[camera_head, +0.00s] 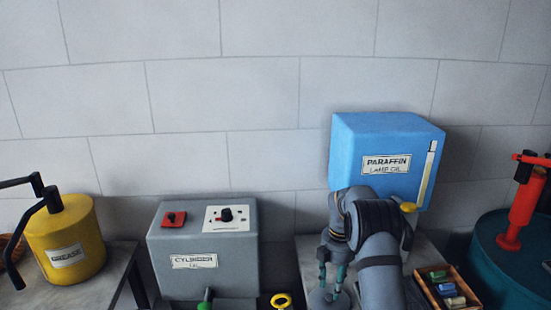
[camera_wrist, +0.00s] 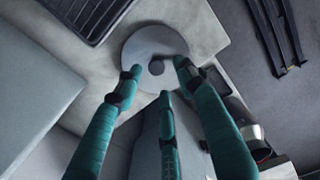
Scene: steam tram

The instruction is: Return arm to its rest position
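My arm (camera_head: 378,250) reaches forward and bends down in front of the blue paraffin box. My gripper (camera_head: 331,284) points down over a round grey lid-like disc (camera_head: 320,301) at the bottom edge of the head view. In the wrist view my gripper (camera_wrist: 158,78) shows three teal fingers spread apart, with nothing held between them. The disc (camera_wrist: 137,45) with its small dark centre knob (camera_wrist: 156,68) lies beneath the fingertips. I cannot tell whether any fingertip touches the disc.
A blue paraffin box (camera_head: 385,150) stands behind my arm. A wooden tray (camera_head: 432,292) of small coloured pieces and a teal drum (camera_head: 500,262) with a red pump (camera_head: 522,208) are right. A grey cylinder oil box (camera_head: 200,245) and yellow grease can (camera_head: 68,240) are left.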

